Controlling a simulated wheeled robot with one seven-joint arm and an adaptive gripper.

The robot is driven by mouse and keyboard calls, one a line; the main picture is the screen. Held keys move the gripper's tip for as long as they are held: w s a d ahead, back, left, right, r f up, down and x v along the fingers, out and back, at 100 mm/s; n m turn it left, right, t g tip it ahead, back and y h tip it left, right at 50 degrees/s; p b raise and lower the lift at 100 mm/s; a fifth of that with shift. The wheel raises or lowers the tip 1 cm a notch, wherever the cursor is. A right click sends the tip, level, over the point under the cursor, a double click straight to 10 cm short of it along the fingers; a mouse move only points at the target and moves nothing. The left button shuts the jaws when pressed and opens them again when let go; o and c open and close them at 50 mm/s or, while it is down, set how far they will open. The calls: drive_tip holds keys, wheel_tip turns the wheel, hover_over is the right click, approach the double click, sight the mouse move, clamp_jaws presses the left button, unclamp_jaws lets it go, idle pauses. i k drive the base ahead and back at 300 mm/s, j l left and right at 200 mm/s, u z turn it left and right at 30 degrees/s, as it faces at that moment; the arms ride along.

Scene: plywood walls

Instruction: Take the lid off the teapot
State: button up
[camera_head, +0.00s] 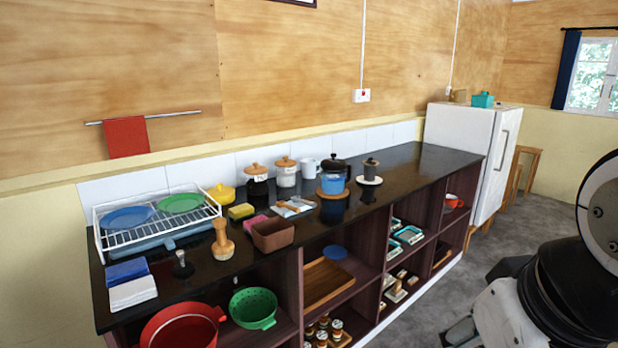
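My arm's white and black links show at the lower right, well apart from the counter.
The counter (405,172) is clear at its right end. A dish rack (156,222) is left; a white fridge (462,150) is right.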

sight(326, 164)
drive_tip(key=i+l+u, duration=0.1)
drive_tip(key=i+l, duration=0.25)
drive_tip(key=i+l+u, duration=0.15)
drive_tip(key=i+l, duration=0.2)
drive_tip(key=i, duration=0.2)
drive_tip(key=i+l+u, duration=0.1)
drive_tip(key=i+l, duration=0.3)
drive_tip(key=i+l+u, duration=0.1)
drive_tip(key=i+l, duration=0.3)
drive_tip(key=i+l+u, duration=0.15)
drive_tip(key=i+l, duration=0.25)
drive_tip(key=l, duration=0.15)
drive_tip(key=i+l+u, duration=0.1)
drive_tip(key=i+l, duration=0.25)
drive_tip(key=l, duration=0.2)
drive_tip(key=i+l+u, duration=0.1)
drive_tip(key=i+l, duration=0.25)
drive_tip(key=l, duration=0.2)
